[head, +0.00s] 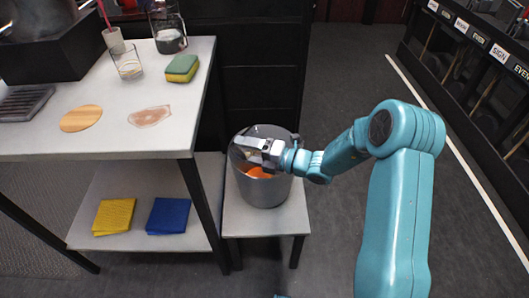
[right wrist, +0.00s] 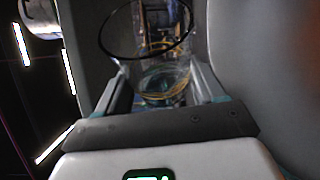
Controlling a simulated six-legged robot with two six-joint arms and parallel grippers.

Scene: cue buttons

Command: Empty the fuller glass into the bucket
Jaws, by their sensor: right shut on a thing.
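My right gripper (head: 262,153) is over the bucket's mouth, shut on a clear glass (head: 241,149). In the right wrist view this glass (right wrist: 165,85) sits between the two fingers, with its dark round rim showing. It looks tilted over the bucket, but its contents cannot be made out. The grey metal bucket (head: 264,192) stands on a low white stand; an orange patch (head: 258,172) shows inside it. Another clear glass (head: 127,66) stands upright on the white table and looks nearly empty. My left gripper is not in view.
On the white table (head: 110,148) are a glass jug (head: 169,38), a green and yellow sponge (head: 182,69), a wooden disc (head: 82,118) and a pinkish flat piece (head: 150,116). Yellow (head: 114,217) and blue (head: 168,216) cloths lie on the lower shelf. Floor right of the stand is clear.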

